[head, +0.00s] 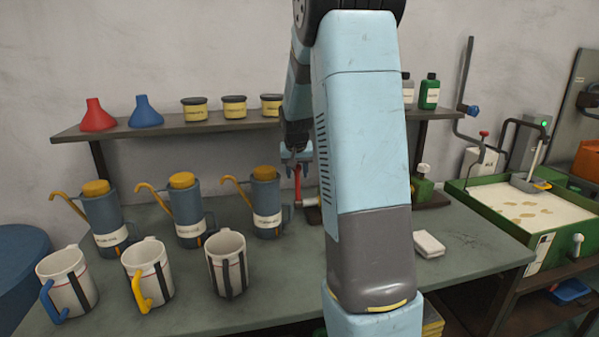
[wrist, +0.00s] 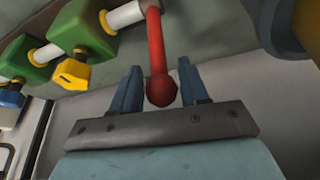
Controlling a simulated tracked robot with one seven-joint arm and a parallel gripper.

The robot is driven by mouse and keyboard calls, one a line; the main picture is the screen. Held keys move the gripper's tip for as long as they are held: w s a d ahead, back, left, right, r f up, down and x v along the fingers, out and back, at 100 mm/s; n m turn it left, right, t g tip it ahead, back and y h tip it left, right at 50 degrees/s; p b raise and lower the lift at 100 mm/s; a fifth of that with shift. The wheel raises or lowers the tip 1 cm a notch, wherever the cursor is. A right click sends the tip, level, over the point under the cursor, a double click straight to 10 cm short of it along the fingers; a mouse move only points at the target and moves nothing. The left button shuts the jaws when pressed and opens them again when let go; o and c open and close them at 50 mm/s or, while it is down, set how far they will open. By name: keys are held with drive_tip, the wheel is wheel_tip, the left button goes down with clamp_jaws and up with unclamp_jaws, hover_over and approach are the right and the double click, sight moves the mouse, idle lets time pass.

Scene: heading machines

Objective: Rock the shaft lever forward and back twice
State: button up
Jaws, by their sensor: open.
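The shaft lever is a red rod with a round ball end; it shows in the wrist view (wrist: 157,55) and, small, in the head view (head: 298,186). It is joined to a pale shaft (wrist: 124,16) that runs into a green block (wrist: 82,32). My gripper (head: 296,153) is above the lever at the back of the bench. In the wrist view my gripper's blue fingers (wrist: 158,78) are open, one on each side of the red ball, with gaps between. My arm hides part of the shaft assembly in the head view.
Blue oil cans (head: 187,215) and striped mugs (head: 148,270) stand on the bench (head: 200,305) to the left. A shelf (head: 215,122) with funnels and jars is behind. A white block (head: 429,243) lies right of my arm. A green sand tray (head: 530,210) is further right.

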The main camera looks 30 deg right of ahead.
drive_tip(key=shift+f, duration=0.1)
drive_tip(key=shift+c, duration=0.2)
clamp_jaws()
